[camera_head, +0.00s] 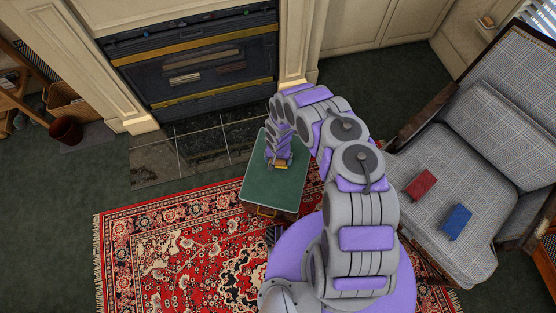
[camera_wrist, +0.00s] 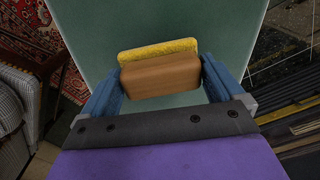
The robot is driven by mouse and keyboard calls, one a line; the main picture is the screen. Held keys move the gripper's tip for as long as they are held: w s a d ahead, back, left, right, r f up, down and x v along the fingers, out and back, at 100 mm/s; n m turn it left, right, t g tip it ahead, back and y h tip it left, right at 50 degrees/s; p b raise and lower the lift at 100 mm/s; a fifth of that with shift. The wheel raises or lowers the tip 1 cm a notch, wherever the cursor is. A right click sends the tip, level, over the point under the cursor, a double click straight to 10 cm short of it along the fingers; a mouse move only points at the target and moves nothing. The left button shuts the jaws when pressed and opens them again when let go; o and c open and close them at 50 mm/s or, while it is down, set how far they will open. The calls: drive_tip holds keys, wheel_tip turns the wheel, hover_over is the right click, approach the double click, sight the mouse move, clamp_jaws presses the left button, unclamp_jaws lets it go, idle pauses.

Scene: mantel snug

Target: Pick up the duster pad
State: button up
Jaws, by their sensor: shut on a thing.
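The duster pad (camera_wrist: 160,75) has a brown wooden block with a yellow pad along its far edge. In the wrist view it sits between the two blue fingers of my gripper (camera_wrist: 163,85), which is shut on it. In the head view my gripper (camera_head: 279,167) points down over the green-topped table (camera_head: 258,185), and only a small part of the pad (camera_head: 281,162) shows there. The green top (camera_wrist: 92,30) fills the wrist view behind the pad. I cannot tell whether the pad touches it.
A plaid armchair (camera_head: 505,130) stands at the right, with a red block (camera_head: 420,184) and a blue block (camera_head: 456,222) on its seat. The fireplace (camera_head: 200,70) is behind the table. A patterned rug (camera_head: 170,250) lies in front. A dark red bucket (camera_head: 66,131) stands at the left.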

drive_tip(key=s, duration=0.1)
drive_tip(key=s+d+r+b, duration=0.1)
drive_tip(key=s+d+b, duration=0.1)
drive_tip(key=s, duration=0.1)
drive_tip(key=shift+d+r, duration=0.15)
drive_tip(key=shift+d, duration=0.1)
drive_tip(key=s+d, duration=0.2)
drive_tip(key=s, duration=0.1)
drive_tip(key=s+d+r, duration=0.1)
drive_tip(key=s, duration=0.2)
drive_tip(key=s+d+b, duration=0.1)
drive_tip(key=s+d, duration=0.1)
drive_tip(key=s, duration=0.1)
drive_tip(key=shift+s+d+r, duration=0.2)
drive_tip(key=shift+s+d, duration=0.1)
drive_tip(key=shift+d, duration=0.05)
